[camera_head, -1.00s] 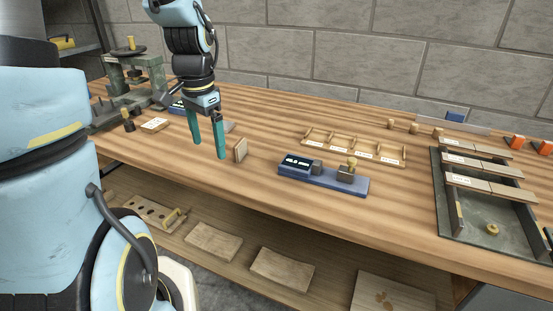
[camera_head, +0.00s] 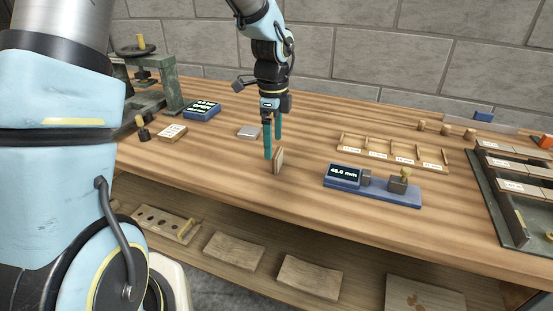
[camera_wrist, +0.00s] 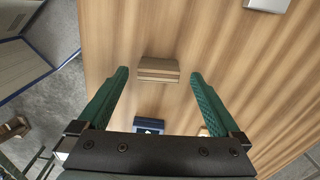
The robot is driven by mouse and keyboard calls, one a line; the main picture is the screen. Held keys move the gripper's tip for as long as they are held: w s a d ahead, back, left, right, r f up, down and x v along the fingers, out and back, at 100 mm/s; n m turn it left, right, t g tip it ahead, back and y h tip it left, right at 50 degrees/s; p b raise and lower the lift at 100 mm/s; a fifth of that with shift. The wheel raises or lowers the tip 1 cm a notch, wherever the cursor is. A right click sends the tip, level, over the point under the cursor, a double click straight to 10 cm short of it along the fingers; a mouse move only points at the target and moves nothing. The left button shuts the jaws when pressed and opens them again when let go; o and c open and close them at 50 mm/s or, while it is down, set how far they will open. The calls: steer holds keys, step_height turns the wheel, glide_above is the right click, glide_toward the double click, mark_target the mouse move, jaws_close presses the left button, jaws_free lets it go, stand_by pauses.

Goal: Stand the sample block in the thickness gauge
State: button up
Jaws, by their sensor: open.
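The sample block (camera_head: 279,161) is a small, thin wooden block standing on edge on the bench. In the wrist view the block (camera_wrist: 158,70) lies between and just beyond the two green fingertips. My gripper (camera_head: 272,150) is open, pointing down, with its fingers close beside the block in the head view; whether they touch it is unclear. The thickness gauge (camera_head: 343,186) is a blue base with a lit display that seems to read 45.0 mm and two grey jaws with a gap between them. It stands to the right of the block, and nothing is in the gap.
A wooden divided rack (camera_head: 393,155) stands behind the gauge. A dark metal tray (camera_head: 497,205) with strips is at the right. A blue display box (camera_head: 202,110), a grey plate (camera_head: 248,132) and a green press (camera_head: 160,85) are to the left. Bare wood lies between block and gauge.

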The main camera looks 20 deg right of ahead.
mark_target(277, 152)
steer(key=shift+s+d+f+p, duration=0.1)
steer(key=shift+f+p, duration=0.05)
steer(key=shift+f, duration=0.6)
steer(key=shift+s+d+f+p, duration=0.15)
steer(key=shift+f+p, duration=0.05)
steer(key=shift+f, duration=0.6)
steer(key=shift+s+d+f+p, duration=0.1)
steer(key=shift+f+p, duration=0.05)
steer(key=shift+f, duration=0.6)
